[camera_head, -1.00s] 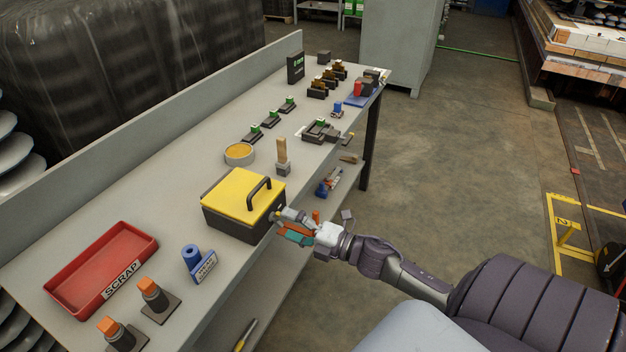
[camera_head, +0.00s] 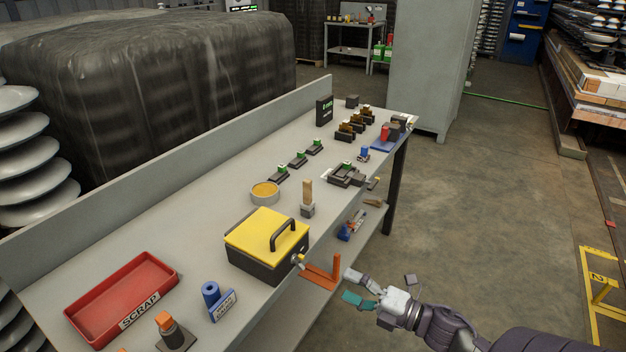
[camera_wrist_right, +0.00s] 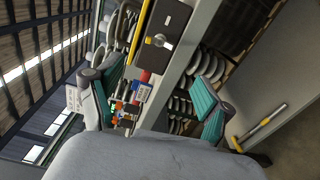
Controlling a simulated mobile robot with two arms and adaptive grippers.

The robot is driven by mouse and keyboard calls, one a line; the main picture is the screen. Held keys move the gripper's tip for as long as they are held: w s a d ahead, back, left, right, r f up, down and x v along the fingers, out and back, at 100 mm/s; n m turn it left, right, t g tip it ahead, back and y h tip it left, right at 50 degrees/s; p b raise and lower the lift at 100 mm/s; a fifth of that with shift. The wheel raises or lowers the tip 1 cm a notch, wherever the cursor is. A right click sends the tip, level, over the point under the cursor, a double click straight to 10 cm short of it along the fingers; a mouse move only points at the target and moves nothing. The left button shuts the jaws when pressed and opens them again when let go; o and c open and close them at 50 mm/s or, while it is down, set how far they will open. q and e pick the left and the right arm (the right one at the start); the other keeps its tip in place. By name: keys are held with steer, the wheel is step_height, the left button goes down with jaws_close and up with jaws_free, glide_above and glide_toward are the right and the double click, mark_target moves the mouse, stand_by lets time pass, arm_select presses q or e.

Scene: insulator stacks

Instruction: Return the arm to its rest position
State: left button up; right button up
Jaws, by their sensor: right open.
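My right gripper (camera_head: 362,290) is open and empty. In the head view it is in the air off the bench's front edge, to the right of the black box with a yellow lid (camera_head: 268,234). Both finger pads show apart in the right wrist view (camera_wrist_right: 158,100), with nothing between them. An orange bracket-like piece (camera_head: 324,272) shows at the front of the yellow-lidded box, apart from the gripper. My left gripper is not in view.
The grey bench (camera_head: 232,190) holds a red scrap tray (camera_head: 121,297), a blue roll with a label (camera_head: 213,298), a round tan-filled dish (camera_head: 265,193) and several small fixtures. A lower shelf (camera_head: 280,318) lies below.

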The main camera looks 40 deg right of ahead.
steer(key=s+d+f+m+g+h, duration=0.1)
steer(key=s+f+m+g+h, duration=0.3)
steer(key=f, duration=0.6)
steer(key=s+f+m+h, duration=0.15)
steer(key=f+m, duration=0.35)
steer(key=f, duration=0.5)
steer(key=s+d+f+m+g+h, duration=0.15)
steer(key=s+f+m, duration=0.3)
steer(key=f, duration=0.65)
steer(key=s+a+f+m+g, duration=0.3)
steer(key=s+a+f+g, duration=0.2)
steer(key=s+a+f, duration=0.3)
steer(key=s+a+f+m+g, duration=0.4)
steer(key=s+a+f, duration=0.4)
steer(key=s, duration=0.7)
steer(key=shift+f+g+p, duration=0.4)
steer(key=shift+f+g, duration=0.15)
steer(key=shift+f, duration=0.1)
steer(key=shift+m, duration=0.25)
